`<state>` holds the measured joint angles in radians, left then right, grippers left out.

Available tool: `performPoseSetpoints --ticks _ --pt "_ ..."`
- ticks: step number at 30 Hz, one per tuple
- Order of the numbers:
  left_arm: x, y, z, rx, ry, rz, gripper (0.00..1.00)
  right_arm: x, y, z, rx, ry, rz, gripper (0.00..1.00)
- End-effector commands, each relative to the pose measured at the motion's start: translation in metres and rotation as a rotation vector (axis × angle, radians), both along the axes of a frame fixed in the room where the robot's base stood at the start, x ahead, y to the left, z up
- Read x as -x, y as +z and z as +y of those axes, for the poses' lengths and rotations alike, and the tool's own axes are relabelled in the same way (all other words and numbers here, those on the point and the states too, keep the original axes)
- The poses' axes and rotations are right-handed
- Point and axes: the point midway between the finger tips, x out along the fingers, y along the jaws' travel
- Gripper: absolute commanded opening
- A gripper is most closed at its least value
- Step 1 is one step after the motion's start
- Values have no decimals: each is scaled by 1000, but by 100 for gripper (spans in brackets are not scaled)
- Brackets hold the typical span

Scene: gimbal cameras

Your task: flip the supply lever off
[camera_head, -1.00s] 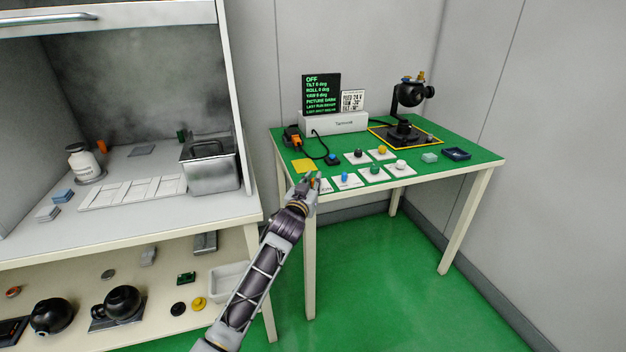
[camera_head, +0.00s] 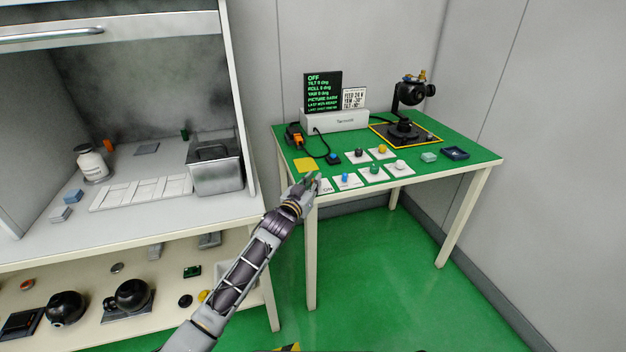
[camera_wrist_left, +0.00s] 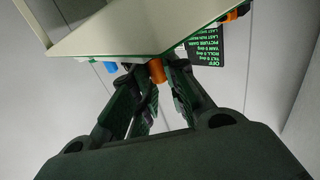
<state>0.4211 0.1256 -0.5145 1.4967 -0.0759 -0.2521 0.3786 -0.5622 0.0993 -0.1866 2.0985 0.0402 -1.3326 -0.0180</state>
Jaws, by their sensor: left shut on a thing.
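My left gripper (camera_head: 309,184) is at the front left corner of the green-topped table. In the left wrist view its fingers (camera_wrist_left: 148,100) are shut around the lower part of an orange lever (camera_wrist_left: 157,71), seen beside the table's edge. In the head view the gripper covers this lever, and a small white plate (camera_head: 326,186) with dark lettering shows just right of it. I cannot read clearly which way the lever points. A dark screen (camera_head: 323,92) with green text reads OFF on its top line; it also shows in the left wrist view (camera_wrist_left: 206,48). My right gripper is out of view.
Right of the gripper, a blue knob (camera_head: 345,177) and several other knobs stand on white plates. A yellow square (camera_head: 305,165), a black-and-orange device (camera_head: 294,136) and a black gimbal camera (camera_head: 409,110) are behind. A hooded bench (camera_head: 130,225) stands left.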

Motion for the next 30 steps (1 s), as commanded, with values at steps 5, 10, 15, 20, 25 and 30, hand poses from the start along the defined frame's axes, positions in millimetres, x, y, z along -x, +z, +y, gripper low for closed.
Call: performPoseSetpoints --ticks 5,10,15,20,25,30 --pt "0 0 0 0 -6 -1 0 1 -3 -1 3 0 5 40" --pt "0 0 1 0 -5 -1 0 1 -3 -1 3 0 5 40" --pt "0 0 1 0 -5 -1 29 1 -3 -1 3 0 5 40" --pt "0 0 1 0 -4 0 37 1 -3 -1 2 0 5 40" --pt "0 0 1 1 -4 0 37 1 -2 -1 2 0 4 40" --pt "1 0 2 1 -4 0 37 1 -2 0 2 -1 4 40"
